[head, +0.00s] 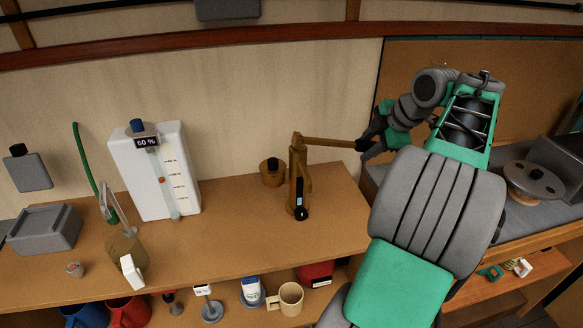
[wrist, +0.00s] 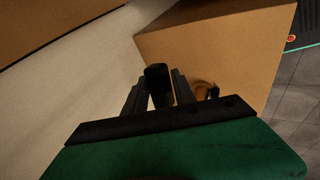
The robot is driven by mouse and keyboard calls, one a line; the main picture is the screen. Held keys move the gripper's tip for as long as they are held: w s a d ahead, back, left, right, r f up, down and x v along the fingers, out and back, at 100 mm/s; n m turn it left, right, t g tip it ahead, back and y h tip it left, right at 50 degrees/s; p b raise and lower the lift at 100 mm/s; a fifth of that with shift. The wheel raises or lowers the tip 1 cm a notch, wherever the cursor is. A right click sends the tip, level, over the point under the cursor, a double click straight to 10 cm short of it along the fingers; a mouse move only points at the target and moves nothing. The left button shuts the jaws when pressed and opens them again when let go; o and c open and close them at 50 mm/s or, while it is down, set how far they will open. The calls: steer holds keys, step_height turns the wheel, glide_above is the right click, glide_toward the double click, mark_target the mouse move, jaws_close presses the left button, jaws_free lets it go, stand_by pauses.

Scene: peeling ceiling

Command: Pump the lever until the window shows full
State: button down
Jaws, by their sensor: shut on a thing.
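The bronze hand pump (head: 297,178) stands upright on the wooden bench. Its lever (head: 325,141) runs nearly level to the right from the pump's top. My gripper (head: 367,146) is shut on the lever's outer end. In the wrist view, the black lever grip (wrist: 158,78) sits between the two fingers of my gripper (wrist: 158,95). A small pale blue strip window (head: 299,191) shows low on the pump's body; its reading is too small to tell. A white tank (head: 155,172) at the left has a display (head: 147,142) reading 60 % and a scaled window strip.
A shelf below holds mugs (head: 286,298). The bench (head: 240,222) is clear between tank and pump.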

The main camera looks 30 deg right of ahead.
steer(key=a+f+y+p, duration=0.1)
steer(key=f, duration=0.1)
steer(key=a+f+m+t+y+p, duration=0.1)
steer(key=f+y, duration=0.1)
steer(key=f, duration=0.1)
steer(key=w+a+f+y+p, duration=0.1)
steer(key=f, duration=0.2)
steer(key=shift+a+m+t, duration=0.3)
steer(key=shift+a+t, duration=0.05)
steer(key=shift+t, duration=0.05)
steer(key=d+r+g+h+b, duration=0.1)
steer(key=r+h+b, duration=0.1)
steer(key=r+b, duration=0.1)
steer(key=d+r+n+g+h+b, duration=0.1)
steer(key=d+r+h+b, duration=0.1)
steer(key=r+b, duration=0.2)
steer(key=s+d+r+n+h+b, duration=0.1)
steer(key=r+h+b, duration=0.1)
steer(key=r, duration=0.3)
steer(key=shift+d+r+g+h+b, duration=0.2)
steer(key=shift+g+h+b, duration=0.15)
steer(key=shift+b, duration=0.4)
steer(key=shift+s+r+p, duration=0.1)
steer(key=shift+r+p, duration=0.2)
steer(key=shift+r, duration=0.05)
